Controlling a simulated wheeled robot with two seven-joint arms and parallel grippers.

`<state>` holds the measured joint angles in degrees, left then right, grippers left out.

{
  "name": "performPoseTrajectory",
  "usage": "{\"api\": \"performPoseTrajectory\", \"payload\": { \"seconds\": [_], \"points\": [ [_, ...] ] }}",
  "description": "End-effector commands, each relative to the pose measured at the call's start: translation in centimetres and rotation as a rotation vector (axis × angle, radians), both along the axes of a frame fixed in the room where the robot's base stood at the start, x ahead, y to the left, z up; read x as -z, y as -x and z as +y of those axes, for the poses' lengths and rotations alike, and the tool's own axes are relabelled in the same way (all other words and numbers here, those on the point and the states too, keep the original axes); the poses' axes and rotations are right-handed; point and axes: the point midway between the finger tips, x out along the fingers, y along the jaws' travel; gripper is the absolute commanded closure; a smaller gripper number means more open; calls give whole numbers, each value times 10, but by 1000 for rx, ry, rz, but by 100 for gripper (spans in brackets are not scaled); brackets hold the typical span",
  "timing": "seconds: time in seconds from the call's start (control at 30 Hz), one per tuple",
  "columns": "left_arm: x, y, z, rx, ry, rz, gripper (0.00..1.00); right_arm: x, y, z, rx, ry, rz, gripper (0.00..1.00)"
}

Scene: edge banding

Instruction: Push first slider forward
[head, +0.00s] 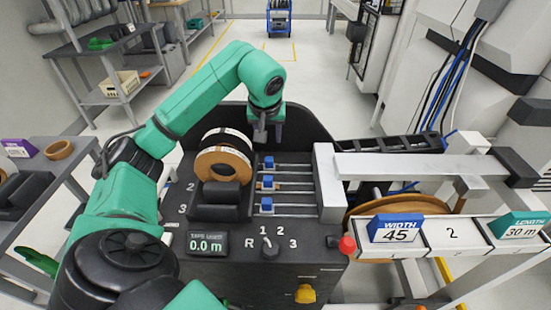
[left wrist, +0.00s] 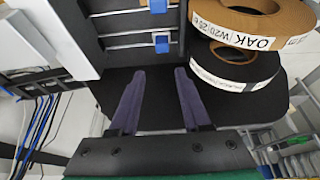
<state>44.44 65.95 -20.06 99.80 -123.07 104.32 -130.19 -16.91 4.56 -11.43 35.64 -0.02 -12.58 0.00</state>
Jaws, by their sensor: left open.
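Three blue sliders sit on parallel metal rails on the dark machine panel. The farthest slider (head: 268,162) lies in the row beyond those marked 2 and 3; below it are the middle slider (head: 268,181) and the nearest slider (head: 266,205). My left gripper (head: 267,133) hangs open just beyond the farthest rail, apart from the sliders. In the left wrist view my left gripper (left wrist: 155,80) has both dark fingers spread with nothing between them. The farthest slider (left wrist: 161,42) shows ahead of the fingertips, and another slider (left wrist: 157,6) is at the top edge. My right gripper is not in view.
Oak and dark tape rolls (head: 222,165) stand left of the sliders, close to my left arm. A light metal block (head: 328,180) closes the rails' right end. A display (head: 207,243), a knob (head: 269,248) and a red button (head: 347,245) are nearer me.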

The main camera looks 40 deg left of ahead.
Motion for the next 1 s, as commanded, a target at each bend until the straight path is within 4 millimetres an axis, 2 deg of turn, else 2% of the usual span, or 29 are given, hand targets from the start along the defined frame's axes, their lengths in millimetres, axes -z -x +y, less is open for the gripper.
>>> {"api": "performPoseTrajectory", "payload": {
  "seconds": [0.17,0.5,0.6,0.77,0.97,1.0],
  "points": [
    [19,-4,7,-2,-10,15,52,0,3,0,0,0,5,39],
    [101,-30,26,-1,-4,14,52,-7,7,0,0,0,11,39],
    [119,-37,31,-2,-4,11,52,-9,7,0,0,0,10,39],
    [133,-41,34,0,-8,10,52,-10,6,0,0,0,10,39],
    [134,-42,35,0,-8,9,52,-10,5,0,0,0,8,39],
    [134,-42,35,0,-8,9,56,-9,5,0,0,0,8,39]
  ]
}}
